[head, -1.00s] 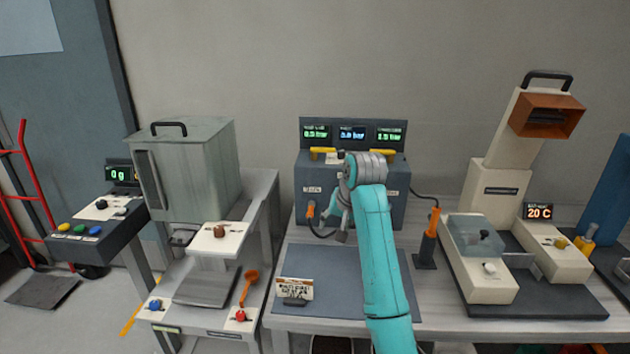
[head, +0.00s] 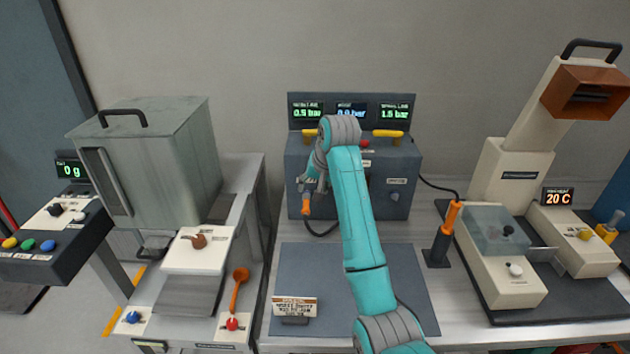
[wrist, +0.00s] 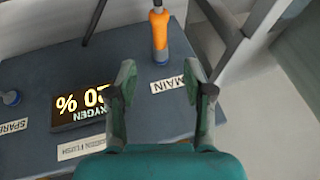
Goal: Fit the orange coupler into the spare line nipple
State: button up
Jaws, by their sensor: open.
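The orange coupler (head: 306,208) sits at the lower left of the dark grey box's front, with a black hose looping from it. In the wrist view the coupler (wrist: 160,36) stands beside the MAIN label, just beyond the fingertips and roughly centred between them. My gripper (wrist: 158,70) is open and empty, apart from the coupler; in the head view it (head: 314,182) hangs just above it. The spare line nipple (head: 393,196), a small blue-grey stub, is at the box's right; it also shows at the wrist view's left edge (wrist: 11,97) near the SPARE label. Nothing is visibly on it.
The box (head: 296,165) carries yellow handles and several pressure displays; its oxygen display (wrist: 80,105) lies between the labels. A grey mat (head: 400,290) with a small sign (head: 295,305) lies in front. An orange-handled tool (head: 450,222) stands in a holder at right.

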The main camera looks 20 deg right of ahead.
aim_at(307, 202)
jog(key=x, duration=0.7)
jog(key=shift+w+f, duration=0.15)
jog(key=shift+f, duration=0.25)
grip_shut()
